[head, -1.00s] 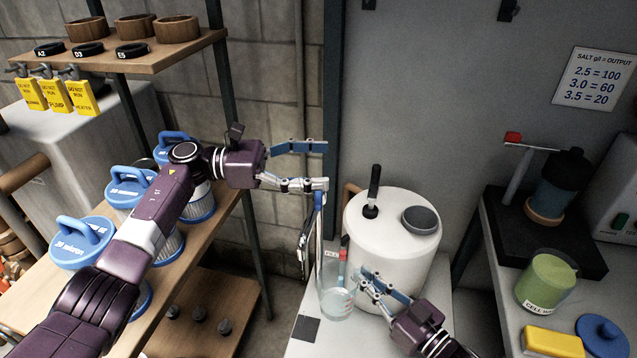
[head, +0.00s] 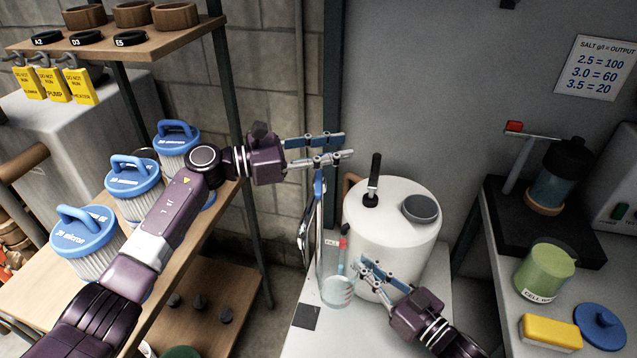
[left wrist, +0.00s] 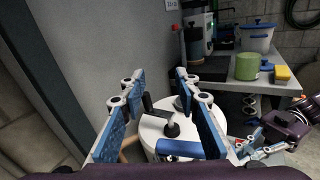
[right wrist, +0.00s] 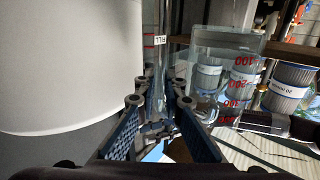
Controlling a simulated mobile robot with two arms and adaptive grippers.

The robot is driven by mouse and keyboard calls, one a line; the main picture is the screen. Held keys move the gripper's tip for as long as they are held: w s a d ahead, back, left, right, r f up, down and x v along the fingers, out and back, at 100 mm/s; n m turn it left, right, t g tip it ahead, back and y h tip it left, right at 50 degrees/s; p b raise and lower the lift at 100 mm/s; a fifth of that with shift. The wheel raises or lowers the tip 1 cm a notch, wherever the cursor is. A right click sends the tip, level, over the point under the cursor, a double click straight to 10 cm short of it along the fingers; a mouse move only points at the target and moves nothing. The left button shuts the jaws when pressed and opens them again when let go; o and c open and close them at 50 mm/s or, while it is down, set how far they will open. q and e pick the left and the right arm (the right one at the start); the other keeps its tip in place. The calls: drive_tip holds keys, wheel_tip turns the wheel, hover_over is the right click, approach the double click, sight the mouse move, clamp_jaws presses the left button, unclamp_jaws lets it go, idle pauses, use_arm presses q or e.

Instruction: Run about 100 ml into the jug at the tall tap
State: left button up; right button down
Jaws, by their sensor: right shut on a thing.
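The clear jug (head: 338,293) with red marks stands low beside the white drum; its red numbers show in the right wrist view (right wrist: 228,62). My right gripper (head: 362,268) is shut at the jug's near side, seemingly on its handle; the exact grip is unclear. I cannot read a water level. A tall slim post with a blue lever (head: 319,186), seemingly the tall tap, rises behind the jug; its outlet is not clear. My left gripper (head: 345,147) is open and empty just above the lever. A blue bar (left wrist: 178,148) shows below its fingers in the left wrist view.
The white drum (head: 390,245) with a black handle (head: 373,180) and grey cap stands right of the post. A clear tube with a FILL label (right wrist: 160,40) stands close to my right fingers. Blue-topped filters (head: 133,175) line the left shelf. A bench with a green pot (head: 545,272) is at right.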

sight(318, 197)
use_arm(q)
drive_tip(key=s+a+f+n+t+y, duration=0.2)
drive_tip(key=s+f+n+t+y, duration=0.1)
drive_tip(key=s+n+t+y, duration=0.5)
drive_tip(key=s+a+f+n+t+y, duration=0.3)
drive_tip(key=s+n+t+y, duration=0.3)
drive_tip(key=s+n+y, duration=0.25)
drive_tip(key=shift+h, duration=0.35)
drive_tip(key=w, duration=0.7)
drive_tip(key=w+d, duration=0.1)
drive_tip(key=w, duration=0.3)
drive_tip(key=shift+w+d+f, duration=0.1)
drive_tip(key=shift+w+f, duration=0.05)
drive_tip(key=shift+c, duration=0.3)
clamp_jaws()
